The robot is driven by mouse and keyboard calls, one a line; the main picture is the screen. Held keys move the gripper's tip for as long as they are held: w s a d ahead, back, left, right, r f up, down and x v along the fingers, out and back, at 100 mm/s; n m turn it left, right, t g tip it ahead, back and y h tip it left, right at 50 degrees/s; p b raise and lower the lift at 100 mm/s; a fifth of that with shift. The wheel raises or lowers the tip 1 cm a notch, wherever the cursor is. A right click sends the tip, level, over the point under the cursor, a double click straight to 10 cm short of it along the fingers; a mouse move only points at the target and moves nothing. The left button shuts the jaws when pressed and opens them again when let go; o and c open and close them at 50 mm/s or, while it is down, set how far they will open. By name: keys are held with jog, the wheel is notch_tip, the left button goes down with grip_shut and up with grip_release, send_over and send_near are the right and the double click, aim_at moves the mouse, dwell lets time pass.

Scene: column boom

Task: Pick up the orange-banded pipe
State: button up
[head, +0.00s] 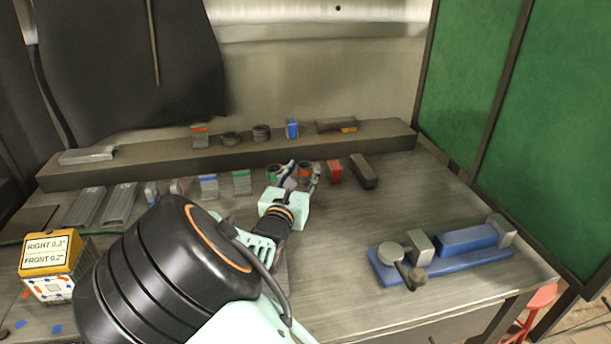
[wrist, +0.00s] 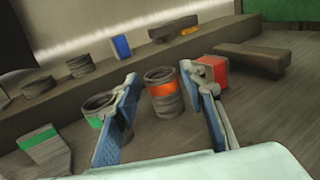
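The orange-banded pipe (wrist: 163,90) is a short, upright, open-topped grey ring with an orange band. In the wrist view it shows between the two fingers of my gripper (wrist: 160,76). The fingers are spread, with a gap on each side of the pipe, and I see no contact. In the head view the pipe (head: 305,171) shows partly between the blue-padded fingertips (head: 303,167). My gripper is low over the bench and holds nothing. How far the fingertips reach around the pipe is hard to tell.
A green-banded pipe (wrist: 97,103) stands close by the left finger. A red block (wrist: 214,72) is behind the right finger, with a dark bar (head: 363,171) beyond it. A raised ledge (head: 370,139) runs behind. A blue vise (head: 455,247) sits at the bench's right; bench between is clear.

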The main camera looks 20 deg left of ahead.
aim_at(303, 169)
jog(key=shift+w+a, duration=0.1)
jog(key=shift+w, duration=1.4)
jog(key=shift+c, duration=0.4)
grip_shut()
jog(key=shift+r, duration=0.1)
